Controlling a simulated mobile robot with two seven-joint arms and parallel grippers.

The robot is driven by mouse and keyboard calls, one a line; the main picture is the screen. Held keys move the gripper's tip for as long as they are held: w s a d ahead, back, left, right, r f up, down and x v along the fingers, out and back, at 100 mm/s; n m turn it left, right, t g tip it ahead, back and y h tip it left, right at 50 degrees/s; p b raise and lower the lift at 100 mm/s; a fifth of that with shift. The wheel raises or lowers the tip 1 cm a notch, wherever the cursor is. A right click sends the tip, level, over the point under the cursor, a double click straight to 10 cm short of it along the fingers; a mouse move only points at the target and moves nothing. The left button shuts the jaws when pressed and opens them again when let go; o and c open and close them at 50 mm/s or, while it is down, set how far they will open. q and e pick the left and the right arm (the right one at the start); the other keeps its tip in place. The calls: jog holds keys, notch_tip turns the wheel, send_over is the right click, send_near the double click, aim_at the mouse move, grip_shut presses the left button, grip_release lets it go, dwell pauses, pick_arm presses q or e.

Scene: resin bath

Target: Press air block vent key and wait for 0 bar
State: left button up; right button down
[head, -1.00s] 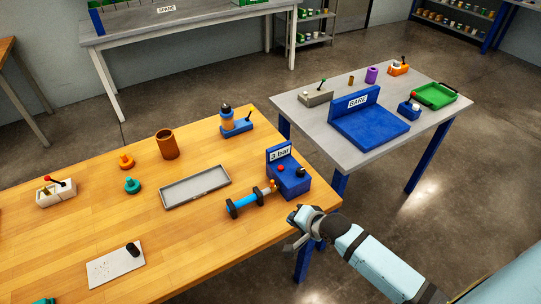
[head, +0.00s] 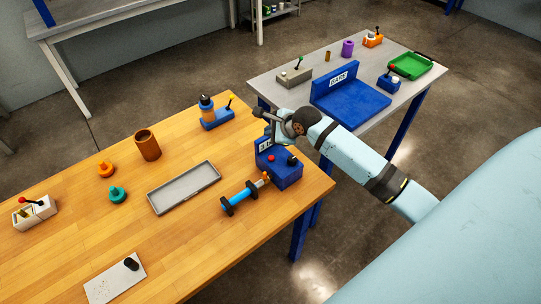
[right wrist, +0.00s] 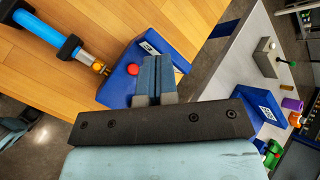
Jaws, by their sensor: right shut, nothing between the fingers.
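The blue air block (head: 287,175) sits near the right corner of the wooden table. It has a red button (head: 271,157) and a black knob (head: 292,160) on top; I cannot tell which is the vent key. Its upright display plate (head: 263,146) is partly covered by my gripper, so the reading is not legible. A blue cylinder with black end rings (head: 240,197) lies in front of it. My right gripper (head: 271,137) is shut and empty above the back of the block. In the right wrist view its fingers (right wrist: 155,75) overlap the block beside the red button (right wrist: 133,69).
A grey tray (head: 184,205), a brown cup (head: 147,145) and a blue stand with a bottle (head: 216,120) share the wooden table. Behind, a grey table holds a blue "BARE" fixture (head: 350,104) and a green tray (head: 410,67).

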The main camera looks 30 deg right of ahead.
aim_at(271, 159)
notch_tip(271, 159, down, 3)
jog(key=shift+f, duration=0.2)
notch_tip(271, 159, down, 3)
jog(key=b, duration=0.2)
jog(key=shift+f+b, duration=0.15)
jog(key=shift+b, duration=0.25)
jog(key=shift+f, duration=1.05)
pick_arm(q)
jog(key=shift+w+f+m, duration=0.25)
jog(key=shift+f+m, duration=0.05)
jog(key=shift+f, duration=0.55)
jog(key=shift+s+d, duration=0.15)
